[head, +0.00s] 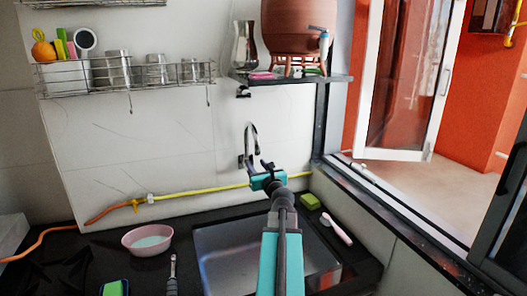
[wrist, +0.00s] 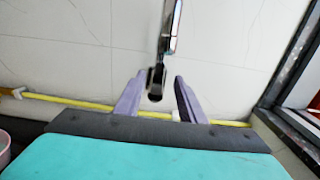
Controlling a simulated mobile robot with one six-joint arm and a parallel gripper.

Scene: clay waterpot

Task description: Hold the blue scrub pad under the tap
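The tap (head: 250,146) is a chrome curved spout on the wall behind the sink. In the wrist view the tap (wrist: 169,35) hangs straight ahead, its dark outlet between my fingers in the picture. My gripper (head: 266,164) is raised over the back of the sink, close to the tap; I cannot tell whether it touches. In the wrist view my gripper (wrist: 157,80) has its two fingers apart with no pad between them. A pad with a green top and a blue edge (head: 115,288) lies at the bottom left, partly cut off; no all-blue pad shows.
The steel sink (head: 222,262) lies below my arm. A pink bowl (head: 147,240) and a brush (head: 172,275) are left of it. A green sponge (head: 310,201) and a pink-and-white brush (head: 337,229) lie on the right. A yellow hose (head: 205,191) runs along the wall.

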